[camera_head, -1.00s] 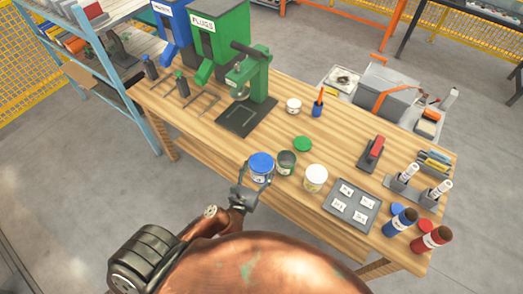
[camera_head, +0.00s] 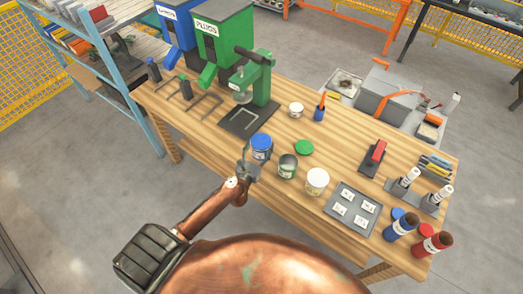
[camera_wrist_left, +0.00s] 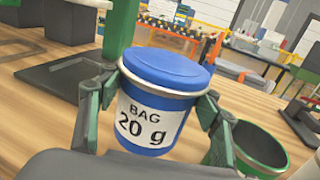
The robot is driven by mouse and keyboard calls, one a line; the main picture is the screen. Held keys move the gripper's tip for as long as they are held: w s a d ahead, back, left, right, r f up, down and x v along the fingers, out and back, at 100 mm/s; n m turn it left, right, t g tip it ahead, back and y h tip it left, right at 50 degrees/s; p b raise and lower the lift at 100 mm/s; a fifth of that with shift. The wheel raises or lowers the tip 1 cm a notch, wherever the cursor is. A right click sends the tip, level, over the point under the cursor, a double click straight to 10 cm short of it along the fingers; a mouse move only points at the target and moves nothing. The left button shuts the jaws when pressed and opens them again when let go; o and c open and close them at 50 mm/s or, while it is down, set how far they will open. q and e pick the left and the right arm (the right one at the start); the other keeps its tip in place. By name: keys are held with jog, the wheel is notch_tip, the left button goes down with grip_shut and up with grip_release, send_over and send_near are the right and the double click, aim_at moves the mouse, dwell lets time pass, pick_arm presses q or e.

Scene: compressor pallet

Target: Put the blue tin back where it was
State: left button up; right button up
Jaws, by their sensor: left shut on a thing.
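The blue tin (camera_head: 261,147) has a blue lid and stands upright between the fingers of my left gripper (camera_head: 250,162), near the front edge of the wooden bench (camera_head: 215,125). In the left wrist view the tin (camera_wrist_left: 155,100) carries a white label reading "BAG 20 g". The fingers of my left gripper (camera_wrist_left: 150,112) press on it from both sides. I cannot tell whether its base touches the bench. My right gripper does not show.
An open green tin (camera_head: 287,166) stands close to the right of the blue tin, with its green lid (camera_head: 304,147) behind. A white tin (camera_head: 317,180) and a grey tray (camera_head: 352,208) are further right. A green press (camera_head: 255,85) stands behind on a dark plate.

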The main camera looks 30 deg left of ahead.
pick_arm(q)
jog(key=shift+w+a+f, duration=0.2)
jog(key=shift+w+f, duration=0.25)
jog(key=shift+f, duration=0.15)
jog(key=f, duration=0.1)
jog(key=f+b, duration=0.2)
jog(key=shift+w+a+f, duration=0.1)
jog(key=shift+w+f, duration=0.15)
jog(key=shift+w, duration=0.05)
jog(key=shift+f, duration=0.2)
jog(key=shift+r, duration=0.1)
jog(key=o, duration=2)
